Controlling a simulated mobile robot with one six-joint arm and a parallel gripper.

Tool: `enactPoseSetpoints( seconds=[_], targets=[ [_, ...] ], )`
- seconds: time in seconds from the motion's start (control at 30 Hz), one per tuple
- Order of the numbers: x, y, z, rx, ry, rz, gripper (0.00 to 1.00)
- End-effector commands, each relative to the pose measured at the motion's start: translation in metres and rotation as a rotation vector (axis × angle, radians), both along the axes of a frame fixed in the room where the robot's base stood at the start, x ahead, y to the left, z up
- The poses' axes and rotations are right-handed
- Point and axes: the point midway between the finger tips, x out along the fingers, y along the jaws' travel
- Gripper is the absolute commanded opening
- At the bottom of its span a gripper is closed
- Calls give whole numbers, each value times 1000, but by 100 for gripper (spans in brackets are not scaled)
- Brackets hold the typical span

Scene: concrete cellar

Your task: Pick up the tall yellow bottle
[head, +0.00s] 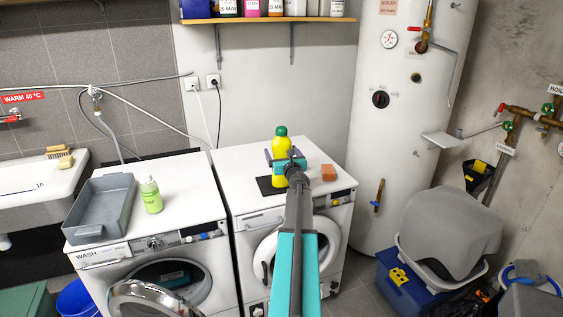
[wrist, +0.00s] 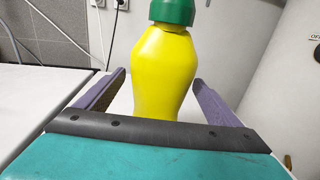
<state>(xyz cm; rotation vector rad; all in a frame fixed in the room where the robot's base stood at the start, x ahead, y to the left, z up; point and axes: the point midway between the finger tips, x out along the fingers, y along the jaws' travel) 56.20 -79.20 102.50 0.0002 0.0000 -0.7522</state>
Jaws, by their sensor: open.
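The tall yellow bottle (head: 281,147) with a green cap stands upright on top of the right washing machine (head: 242,169). My gripper (head: 284,157) is at the bottle, and my arm partly hides its lower part in the head view. In the wrist view the yellow bottle (wrist: 163,75) stands upright in the middle, with the fingers of my gripper (wrist: 158,88) open, one on each side. A gap shows between the bottle and each finger. The bottle's base is hidden behind the gripper body.
A dark mat (head: 268,187) lies beside my gripper, and an orange sponge (head: 328,172) lies to its right. The left washer holds a grey tray (head: 98,212) and a green bottle (head: 151,196). A white boiler (head: 398,130) stands right; a shelf (head: 268,20) hangs above.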

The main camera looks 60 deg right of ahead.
Motion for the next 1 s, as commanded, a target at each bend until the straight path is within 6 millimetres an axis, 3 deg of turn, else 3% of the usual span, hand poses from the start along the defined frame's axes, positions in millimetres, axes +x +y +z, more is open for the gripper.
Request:
enactPoseSetpoints(
  seconds=[0.27, 0.67, 1.0],
  targets=[
    [0, 0, 0, 0, 0, 0, 87],
    [0, 0, 0, 0, 0, 1, 23],
    [0, 0, 3, -1, -2, 1, 22]
  ],
)
